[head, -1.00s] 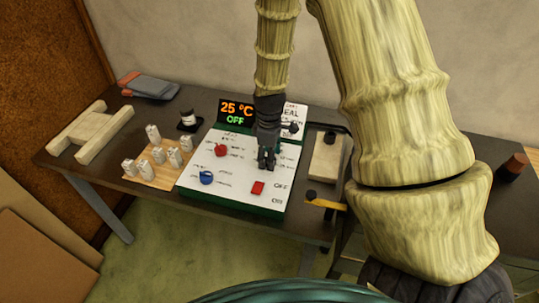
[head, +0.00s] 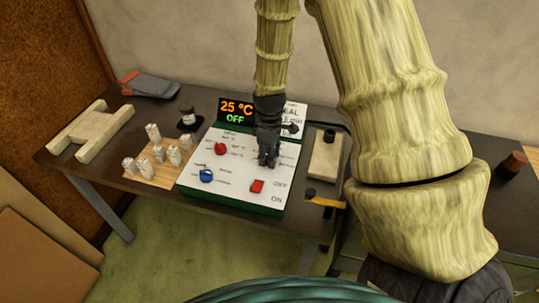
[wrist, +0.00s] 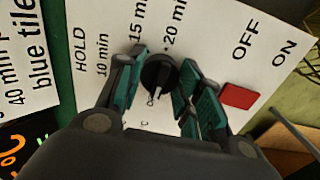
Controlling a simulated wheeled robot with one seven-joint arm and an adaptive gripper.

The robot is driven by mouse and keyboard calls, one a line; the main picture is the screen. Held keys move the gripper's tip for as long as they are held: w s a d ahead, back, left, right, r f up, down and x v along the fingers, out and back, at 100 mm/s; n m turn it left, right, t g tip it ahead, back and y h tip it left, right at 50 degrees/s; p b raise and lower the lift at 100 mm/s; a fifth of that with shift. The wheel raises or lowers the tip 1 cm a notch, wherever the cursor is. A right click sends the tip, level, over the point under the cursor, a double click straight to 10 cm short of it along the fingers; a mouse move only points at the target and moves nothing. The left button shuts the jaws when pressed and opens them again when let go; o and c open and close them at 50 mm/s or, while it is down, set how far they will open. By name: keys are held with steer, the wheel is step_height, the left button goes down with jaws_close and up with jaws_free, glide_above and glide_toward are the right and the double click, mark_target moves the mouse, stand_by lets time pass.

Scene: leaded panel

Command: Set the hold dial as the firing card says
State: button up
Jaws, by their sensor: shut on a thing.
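The hold dial (wrist: 158,73) is a round black knob on the white control panel (head: 228,190). In the wrist view it sits between the two teal fingers of my gripper (wrist: 160,80), which is shut on it. A white mark shows on the knob's lower side in that view; "HOLD", "10 min", "15 min" and "20 min" are printed above it. In the head view my gripper (head: 268,158) hides the dial. The firing card (head: 293,117) stands behind the panel, partly hidden by my arm. In the wrist view the card (wrist: 25,60) shows "40 min" and "blue tile", cut off.
The panel also has a red knob (head: 220,149), a blue knob (head: 206,176) and a red OFF/ON switch (head: 257,187). A display (head: 236,112) reads 25 °C, OFF. Small pale blocks (head: 174,156) stand at left. A pale block (head: 325,158) lies close at right.

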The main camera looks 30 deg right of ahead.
steer(key=m, duration=0.4)
steer(key=shift+r+p, duration=0.1)
steer(key=shift+p, duration=0.3)
steer(key=shift+w+m, duration=0.1)
steer(key=shift+m, duration=2.1)
steer(key=o, duration=1)
steer(key=shift+o, duration=0.2)
step_height(320, 180, up, 12)
